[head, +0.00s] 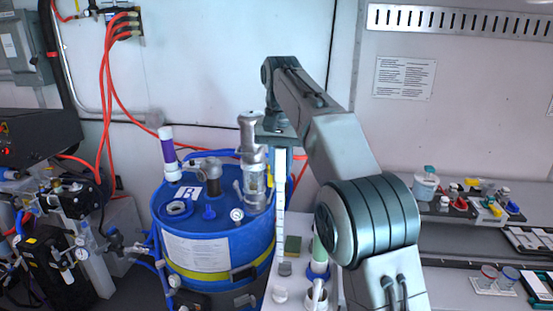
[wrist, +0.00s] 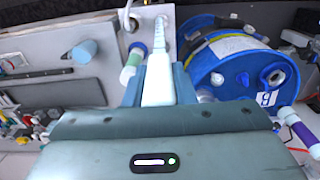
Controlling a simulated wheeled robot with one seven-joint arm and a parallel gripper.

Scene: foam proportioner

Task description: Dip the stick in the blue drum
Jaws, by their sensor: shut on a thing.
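The blue drum (head: 225,250) stands left of centre in the head view, with a yellow band, labels and several fittings on its lid. A ring-shaped opening (head: 177,209) shows on the lid; it also shows in the wrist view (wrist: 274,77). My gripper (head: 279,146) is shut on a long white stick (head: 281,185), which hangs upright just right of the drum's rim. In the wrist view the stick (wrist: 158,80) runs between my fingers, with the drum (wrist: 235,55) to its right.
Red hoses (head: 110,90) hang at left.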

